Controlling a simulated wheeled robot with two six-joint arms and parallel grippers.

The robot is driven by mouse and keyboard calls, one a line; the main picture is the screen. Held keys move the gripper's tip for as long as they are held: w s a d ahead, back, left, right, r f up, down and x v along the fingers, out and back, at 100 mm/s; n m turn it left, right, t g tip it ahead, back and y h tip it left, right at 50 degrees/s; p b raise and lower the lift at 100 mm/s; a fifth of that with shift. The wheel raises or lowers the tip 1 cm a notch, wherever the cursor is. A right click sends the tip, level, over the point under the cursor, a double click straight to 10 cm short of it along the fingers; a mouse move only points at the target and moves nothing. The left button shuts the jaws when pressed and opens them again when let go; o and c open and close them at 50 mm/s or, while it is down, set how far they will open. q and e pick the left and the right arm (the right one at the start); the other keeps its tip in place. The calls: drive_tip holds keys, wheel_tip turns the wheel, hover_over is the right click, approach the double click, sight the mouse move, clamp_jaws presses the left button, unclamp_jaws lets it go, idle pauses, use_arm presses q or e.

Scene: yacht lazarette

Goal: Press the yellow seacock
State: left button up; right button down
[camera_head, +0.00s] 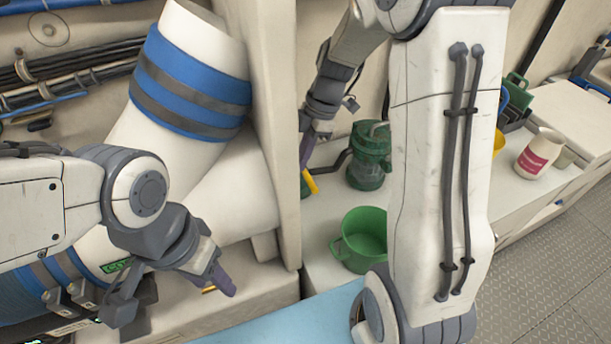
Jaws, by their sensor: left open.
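A small yellow handle (310,182) shows at the middle, at the corner of the pale wall. It may be the yellow seacock, but its body is mostly hidden. My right gripper (308,148), purple-tipped, points down just above it; I cannot tell if they touch or how its jaws stand. My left gripper (178,298) is open and empty at the lower left, pointing down over the pale ledge. A small yellow-orange piece (209,290) shows beside its purple finger; I cannot tell what it is.
A white tub with a pink label (538,154) stands further right. A large white pipe with blue bands (190,85) fills the left. My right arm hides the middle.

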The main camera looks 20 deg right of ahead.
sight(306, 178)
wheel_tip(306, 178, down, 9)
drive_tip(key=d+p, duration=0.1)
drive_tip(key=shift+r, duration=0.15)
idle(0.4)
idle(0.4)
